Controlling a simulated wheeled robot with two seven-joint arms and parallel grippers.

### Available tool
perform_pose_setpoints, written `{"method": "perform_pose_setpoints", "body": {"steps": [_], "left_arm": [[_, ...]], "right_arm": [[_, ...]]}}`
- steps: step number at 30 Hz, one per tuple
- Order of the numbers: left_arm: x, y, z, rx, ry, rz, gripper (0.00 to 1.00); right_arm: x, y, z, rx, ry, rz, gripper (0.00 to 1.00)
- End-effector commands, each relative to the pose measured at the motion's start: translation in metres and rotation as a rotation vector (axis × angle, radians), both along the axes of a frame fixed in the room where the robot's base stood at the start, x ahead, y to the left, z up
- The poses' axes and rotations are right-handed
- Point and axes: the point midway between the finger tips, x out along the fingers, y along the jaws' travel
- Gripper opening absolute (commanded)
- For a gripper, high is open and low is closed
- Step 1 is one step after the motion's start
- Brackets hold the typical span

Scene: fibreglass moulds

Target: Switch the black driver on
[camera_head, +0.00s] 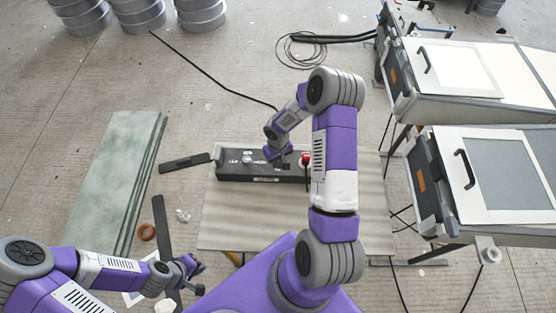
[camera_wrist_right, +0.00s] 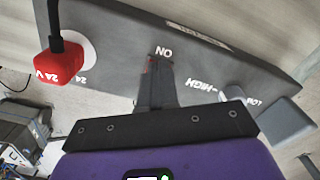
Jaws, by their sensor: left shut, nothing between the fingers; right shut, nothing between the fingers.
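The black driver (camera_head: 232,171) is a long dark box lying on the table (camera_head: 225,220). In the right wrist view its top face (camera_wrist_right: 110,22) carries an upside-down ON label, a HIGH label and a red plug marked 24 V (camera_wrist_right: 56,64). My right gripper (camera_head: 284,160) is shut and empty over the driver. In the wrist view its fingertips (camera_wrist_right: 158,66) are at the ON label, with a bit of red beside them; the switch is mostly hidden, and I cannot tell whether they touch it. My left gripper (camera_head: 196,276) is shut and empty, left of the table's near edge.
The red plug (camera_head: 305,159) stands up at the driver's right end. A black cable (camera_head: 210,76) runs across the floor to the driver. Grey-green boards (camera_head: 118,180) lie at left. Two cabinets with handles (camera_head: 480,170) stand at right.

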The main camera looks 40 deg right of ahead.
Motion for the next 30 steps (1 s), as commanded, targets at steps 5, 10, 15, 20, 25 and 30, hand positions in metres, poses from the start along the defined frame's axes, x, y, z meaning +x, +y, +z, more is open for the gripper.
{"method": "perform_pose_setpoints", "body": {"steps": [5, 10, 15, 20, 25, 30], "left_arm": [[0.000, 0.000, -0.003, 0.000, 0.000, 0.000, 0.00], [0.000, 0.000, -0.006, 0.000, 0.000, 0.000, 0.00], [0.000, 0.000, -0.002, 0.000, 0.000, 0.000, 0.00], [0.000, 0.000, 0.006, 0.000, 0.000, 0.000, 0.00], [0.000, 0.000, 0.015, 0.000, 0.000, 0.000, 0.00], [0.000, 0.000, 0.023, 0.000, 0.000, 0.000, 0.00]], "right_arm": [[0.000, 0.000, -0.004, 0.000, 0.000, 0.000, 0.00], [0.000, 0.000, -0.006, 0.000, 0.000, 0.000, 0.00], [0.000, 0.000, -0.002, 0.000, -0.001, 0.000, 0.00], [0.000, 0.000, 0.010, -0.001, -0.001, 0.001, 0.00], [0.000, 0.000, 0.024, -0.001, -0.001, 0.000, 0.00], [0.000, 0.000, 0.038, 0.000, -0.001, 0.001, 0.00]]}}
